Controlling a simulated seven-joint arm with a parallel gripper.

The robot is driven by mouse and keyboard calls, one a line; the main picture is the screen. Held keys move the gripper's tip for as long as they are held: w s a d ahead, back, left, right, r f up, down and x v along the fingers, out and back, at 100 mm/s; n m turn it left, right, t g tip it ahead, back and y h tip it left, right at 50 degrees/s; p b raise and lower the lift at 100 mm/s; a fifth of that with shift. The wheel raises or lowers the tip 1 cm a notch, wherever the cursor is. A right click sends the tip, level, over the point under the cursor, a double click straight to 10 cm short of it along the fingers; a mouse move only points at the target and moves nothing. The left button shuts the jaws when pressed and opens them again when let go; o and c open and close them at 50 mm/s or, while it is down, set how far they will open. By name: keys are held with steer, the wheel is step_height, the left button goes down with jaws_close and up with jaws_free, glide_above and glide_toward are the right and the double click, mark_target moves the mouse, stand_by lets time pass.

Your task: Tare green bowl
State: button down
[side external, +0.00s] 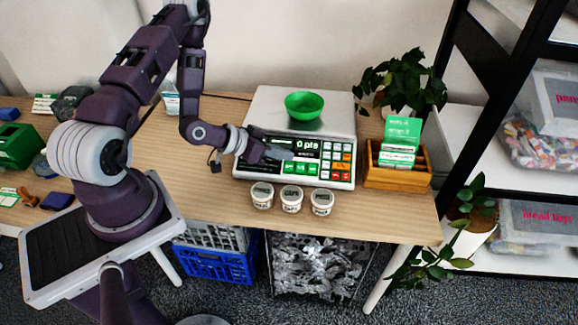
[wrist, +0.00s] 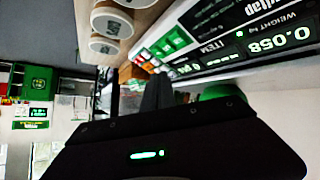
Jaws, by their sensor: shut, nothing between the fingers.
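The green bowl (side external: 304,105) sits upright on the pan of the white scale (side external: 262,101); in the wrist view a green curved part, likely the bowl (wrist: 218,92), shows behind my gripper. The scale's front panel has a dark display and coloured keys (side external: 342,156). In the wrist view the weight display (wrist: 293,37) reads about 0.058. My gripper (side external: 286,155) is shut and empty, in front of the panel, with its fingertips pointing toward the keys. In the wrist view the fingers (wrist: 158,92) are together. Whether they touch a key cannot be told.
Three white lidded tubs (side external: 291,199) stand in front of the scale. A wooden box (side external: 400,178) with green cards stands at its right. A potted plant (side external: 400,80) is behind. Green bin (side external: 17,146) at far left.

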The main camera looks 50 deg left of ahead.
glide_above(284, 175)
steer(key=shift+f, duration=2.2)
steer(key=shift+w+f, duration=0.1)
steer(key=shift+w+f, duration=0.1)
steer(key=shift+f, duration=0.2)
steer(key=shift+w+a+f, duration=0.1)
steer(key=shift+a+f, duration=0.05)
steer(key=shift+f, duration=0.2)
stand_by(0.6)
steer(key=shift+r, duration=0.1)
steer(key=shift+s+d+r, duration=0.2)
steer(key=shift+s+r, duration=0.05)
steer(key=shift+r, duration=0.4)
steer(key=shift+r, duration=0.1)
steer(key=shift+s+d+r, duration=0.25)
steer(key=shift+r, duration=0.5)
steer(key=shift+s+d+r, duration=0.2)
steer(key=shift+r, duration=0.5)
steer(key=shift+s+d+r, duration=0.25)
steer(key=shift+r, duration=0.5)
